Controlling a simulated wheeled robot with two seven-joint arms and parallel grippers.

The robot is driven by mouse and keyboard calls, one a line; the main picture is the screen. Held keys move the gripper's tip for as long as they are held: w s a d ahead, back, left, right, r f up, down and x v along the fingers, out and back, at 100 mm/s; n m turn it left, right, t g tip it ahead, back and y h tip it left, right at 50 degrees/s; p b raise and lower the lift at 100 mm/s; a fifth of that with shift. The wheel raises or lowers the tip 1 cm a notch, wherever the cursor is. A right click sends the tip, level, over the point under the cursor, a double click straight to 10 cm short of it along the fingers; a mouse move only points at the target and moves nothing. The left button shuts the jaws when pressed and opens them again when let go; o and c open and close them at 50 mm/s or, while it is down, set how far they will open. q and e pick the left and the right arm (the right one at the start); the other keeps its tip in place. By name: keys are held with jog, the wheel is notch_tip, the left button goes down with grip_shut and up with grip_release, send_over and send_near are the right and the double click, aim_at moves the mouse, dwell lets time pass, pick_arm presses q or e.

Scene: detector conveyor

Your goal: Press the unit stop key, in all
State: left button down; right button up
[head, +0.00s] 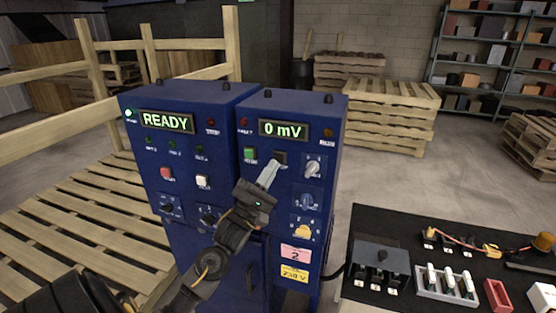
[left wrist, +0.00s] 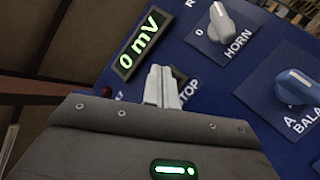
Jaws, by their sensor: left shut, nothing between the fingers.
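The dark stop key (head: 281,157) sits on the right blue cabinet (head: 335,130), under the "0 mV" display (head: 283,129). In the left wrist view, the key (left wrist: 179,75) shows partly behind my fingertips, with the letters "TOP" beside it. My left gripper (head: 268,173) is shut and empty, its tips at the lower left of the key in the head view. In the left wrist view the shut fingers (left wrist: 160,78) overlap the key's edge. I cannot tell whether they touch it. My right gripper is not in view.
A green key (head: 250,154) is just left of the stop key; the horn knob (head: 312,169) is to its right. The left cabinet's display (head: 166,122) reads READY. A black bench (head: 400,225) with switches and small parts stands at right. Wooden rails and pallets stand left and behind.

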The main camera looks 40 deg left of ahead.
pick_arm(q)
jog(key=shift+s+d+p, duration=0.25)
jog(key=shift+s+p, duration=0.05)
jog(key=shift+s, duration=0.5)
jog(key=shift+s+d+p, duration=0.25)
jog(key=shift+s+d, duration=0.05)
jog(key=shift+s, duration=0.45)
jog(key=shift+s+d+p, duration=0.25)
jog(key=shift+s+p, duration=0.05)
jog(key=shift+s, duration=0.5)
